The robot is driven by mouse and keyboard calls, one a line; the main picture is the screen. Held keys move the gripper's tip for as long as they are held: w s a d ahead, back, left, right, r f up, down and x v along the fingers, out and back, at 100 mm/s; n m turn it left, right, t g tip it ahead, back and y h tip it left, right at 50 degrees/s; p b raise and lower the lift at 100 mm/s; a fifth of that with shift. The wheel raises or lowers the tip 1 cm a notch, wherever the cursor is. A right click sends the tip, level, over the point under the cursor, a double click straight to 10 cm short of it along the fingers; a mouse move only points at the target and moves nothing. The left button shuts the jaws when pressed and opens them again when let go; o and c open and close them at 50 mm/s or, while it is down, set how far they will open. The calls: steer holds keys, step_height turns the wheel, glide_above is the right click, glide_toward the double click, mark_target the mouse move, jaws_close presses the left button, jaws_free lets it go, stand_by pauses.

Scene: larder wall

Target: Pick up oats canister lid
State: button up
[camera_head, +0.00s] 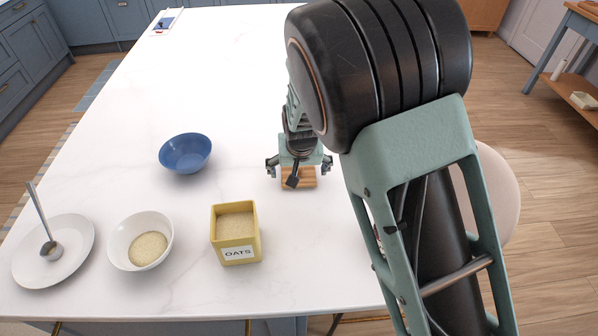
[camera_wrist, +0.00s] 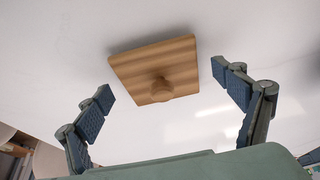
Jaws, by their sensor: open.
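The oats canister lid is a square wooden board with a round knob (camera_wrist: 158,68). In the wrist view it lies on the white counter between and beyond my open fingers. In the head view the lid (camera_head: 299,183) shows partly beneath my gripper (camera_head: 298,168), which hides the rest of it. In the wrist view my gripper (camera_wrist: 168,100) has its two fingers spread wide on either side of the lid, touching nothing that I can see. The yellow square oats canister (camera_head: 235,236), labelled OATS, stands uncovered to the left, with oats inside.
A blue bowl (camera_head: 186,153), a white bowl with grain (camera_head: 141,241) and a white plate (camera_head: 53,251) with a ladle (camera_head: 44,225) stand on the left of the white counter (camera_head: 235,90). The counter's far part is mostly clear. A round seat (camera_head: 490,195) is at the right.

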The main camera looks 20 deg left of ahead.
steer(key=c, duration=1.1)
steer(key=shift+c, duration=0.7)
steer(key=shift+r, duration=0.1)
